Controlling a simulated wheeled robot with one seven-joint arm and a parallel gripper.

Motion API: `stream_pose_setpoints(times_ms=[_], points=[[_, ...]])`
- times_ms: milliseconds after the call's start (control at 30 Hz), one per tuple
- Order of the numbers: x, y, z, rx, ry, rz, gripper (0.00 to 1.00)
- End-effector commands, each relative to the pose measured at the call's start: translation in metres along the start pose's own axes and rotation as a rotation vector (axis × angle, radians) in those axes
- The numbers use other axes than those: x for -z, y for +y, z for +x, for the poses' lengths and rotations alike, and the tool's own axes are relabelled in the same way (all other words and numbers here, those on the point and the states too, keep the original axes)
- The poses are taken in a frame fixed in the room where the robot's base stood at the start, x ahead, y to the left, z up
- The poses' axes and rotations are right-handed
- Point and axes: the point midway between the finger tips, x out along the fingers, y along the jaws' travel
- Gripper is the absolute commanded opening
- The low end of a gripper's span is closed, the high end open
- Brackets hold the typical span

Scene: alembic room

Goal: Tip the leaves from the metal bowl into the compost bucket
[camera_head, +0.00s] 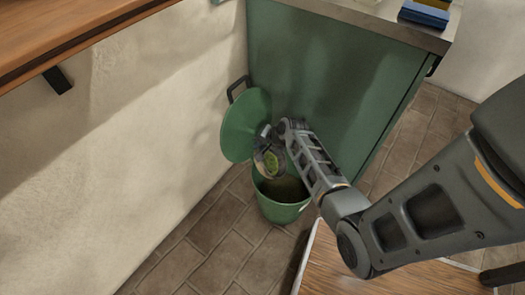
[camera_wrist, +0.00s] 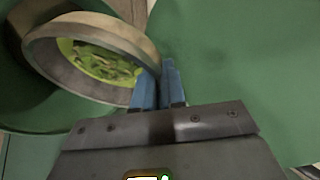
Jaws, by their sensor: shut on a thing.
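The metal bowl (camera_wrist: 125,37) holds green leaves (camera_wrist: 100,62), and it is tilted in the wrist view. My gripper (camera_wrist: 170,70) has its blue fingers shut on the bowl's rim. In the head view the bowl (camera_head: 262,152) is small and partly hidden by my wrist, with a patch of green leaves showing. It is held above the mouth of the green compost bucket (camera_head: 283,212). The bucket stands on the floor with its round green lid (camera_head: 244,125) raised at the back left. Dark matter shows inside the bucket.
A green cabinet (camera_head: 325,85) with a grey top stands right behind the bucket. A pale wall (camera_head: 130,130) is on the left, with a wooden shelf (camera_head: 70,30) above. A wooden surface (camera_head: 345,265) is at the front. Tiled floor (camera_head: 210,235) lies open left of the bucket.

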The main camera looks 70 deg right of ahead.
Motion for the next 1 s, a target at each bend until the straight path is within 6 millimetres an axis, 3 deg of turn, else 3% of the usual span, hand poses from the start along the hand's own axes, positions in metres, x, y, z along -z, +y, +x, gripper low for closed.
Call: stream_pose_setpoints(times_ms=[233,1000], points=[[0.000,-0.004,-0.002,0.147,-0.039,0.052,0.00],[0.034,0.066,-0.042,0.647,-0.184,0.226,0.00]])
